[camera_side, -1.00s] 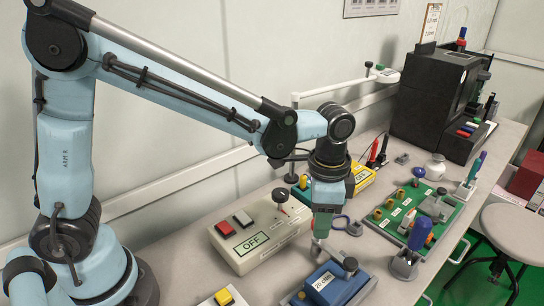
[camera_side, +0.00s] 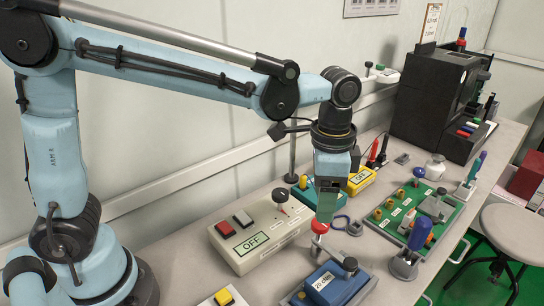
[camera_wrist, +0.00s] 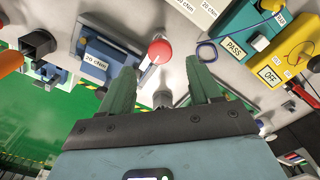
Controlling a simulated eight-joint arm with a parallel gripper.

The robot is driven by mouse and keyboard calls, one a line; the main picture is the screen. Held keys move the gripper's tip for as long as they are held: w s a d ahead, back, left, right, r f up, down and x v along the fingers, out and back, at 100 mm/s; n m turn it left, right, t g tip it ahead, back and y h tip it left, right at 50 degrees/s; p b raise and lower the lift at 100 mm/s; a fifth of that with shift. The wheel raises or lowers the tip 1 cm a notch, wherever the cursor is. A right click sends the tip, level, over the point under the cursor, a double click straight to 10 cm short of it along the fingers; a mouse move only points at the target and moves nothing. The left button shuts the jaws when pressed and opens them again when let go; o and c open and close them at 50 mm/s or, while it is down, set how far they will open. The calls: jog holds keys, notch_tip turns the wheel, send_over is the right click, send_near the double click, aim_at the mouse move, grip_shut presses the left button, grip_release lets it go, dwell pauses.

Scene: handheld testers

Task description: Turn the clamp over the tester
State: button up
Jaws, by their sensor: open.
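A blue tester (camera_side: 328,287) labelled 20 cNm sits at the front of the bench; it also shows in the wrist view (camera_wrist: 110,52). A red ball knob (camera_side: 320,228) on a short stem stands at its back edge, and I take it for the clamp's handle. The knob also shows in the wrist view (camera_wrist: 159,51), just beyond the gap between my fingertips. My gripper (camera_side: 324,212) points down just above the knob, open and empty. In the wrist view its two green fingers (camera_wrist: 164,72) are well apart. The clamp's arm is hard to make out.
A beige control box (camera_side: 262,235) marked OFF stands to the left. Teal (camera_side: 308,192) and yellow (camera_side: 361,180) boxes are behind. A green board (camera_side: 412,215) with brass parts and a blue-handled tool (camera_side: 420,232) in a stand are to the right.

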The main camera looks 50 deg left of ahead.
notch_tip(320, 180, up, 7)
jog(key=shift+f, duration=0.15)
dwell(0.4)
jog(key=s+a+f+n+t, duration=0.3)
jog(key=a+n, duration=0.1)
jog(key=a, duration=0.3)
jog(key=s+a+f+n+t, duration=0.3)
jog(key=s+a+n+t, duration=0.1)
jog(key=a, duration=0.4)
jog(key=shift+s+f+n, duration=0.15)
jog(key=shift+s+n, duration=0.15)
jog(key=shift+n, duration=0.3)
